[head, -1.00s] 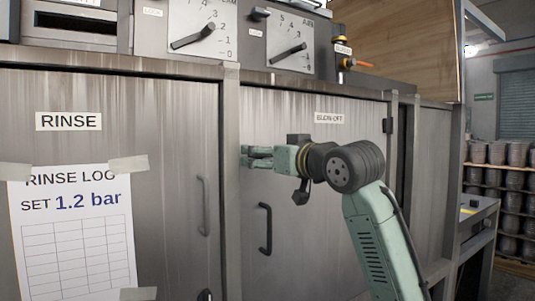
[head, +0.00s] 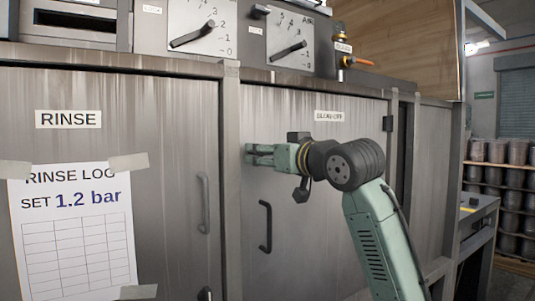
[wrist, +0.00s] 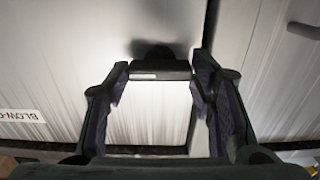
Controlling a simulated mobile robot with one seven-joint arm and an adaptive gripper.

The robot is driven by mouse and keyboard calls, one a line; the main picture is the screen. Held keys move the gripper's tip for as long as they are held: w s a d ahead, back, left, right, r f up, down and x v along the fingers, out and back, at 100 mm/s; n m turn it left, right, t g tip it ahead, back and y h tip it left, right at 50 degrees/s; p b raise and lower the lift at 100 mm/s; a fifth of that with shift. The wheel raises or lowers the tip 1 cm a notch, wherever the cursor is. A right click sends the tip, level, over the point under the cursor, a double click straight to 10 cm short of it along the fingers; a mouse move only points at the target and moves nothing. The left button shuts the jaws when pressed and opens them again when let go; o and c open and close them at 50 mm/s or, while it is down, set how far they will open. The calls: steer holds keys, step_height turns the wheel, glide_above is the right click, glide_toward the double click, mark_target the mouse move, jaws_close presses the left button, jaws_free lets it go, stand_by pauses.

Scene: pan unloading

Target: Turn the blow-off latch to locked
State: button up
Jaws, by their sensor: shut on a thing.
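The blow-off latch (wrist: 160,70) shows in the wrist view as a dark bar with a small pale mark, lying crosswise in the picture between my fingers. Its dark round mount and shadow are just behind it. My gripper (wrist: 161,82) is shut on the bar, one finger at each end. In the head view my gripper (head: 248,153) reaches left to the upper left edge of the blow-off door, beside the post; the latch is hidden there. The blow-off label (head: 329,116) is on that door, and also shows upside down in the wrist view (wrist: 27,118).
The blow-off door's dark handle (head: 266,228) is below my gripper. The rinse door's handle (head: 203,205) is left of the post (head: 231,180). Dials (head: 290,40) sit above the doors. A rinse log sheet (head: 70,240) is taped at left.

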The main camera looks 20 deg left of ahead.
steer(key=shift+n, duration=0.3)
steer(key=shift+n+p, duration=1.8)
steer(key=shift+n, duration=6.9)
steer(key=o, duration=1.2)
steer(key=shift+c, duration=0.2)
steer(key=shift+d, duration=0.1)
steer(key=v, duration=1.1)
steer(key=shift+s+d, duration=0.25)
steer(key=shift+s, duration=0.1)
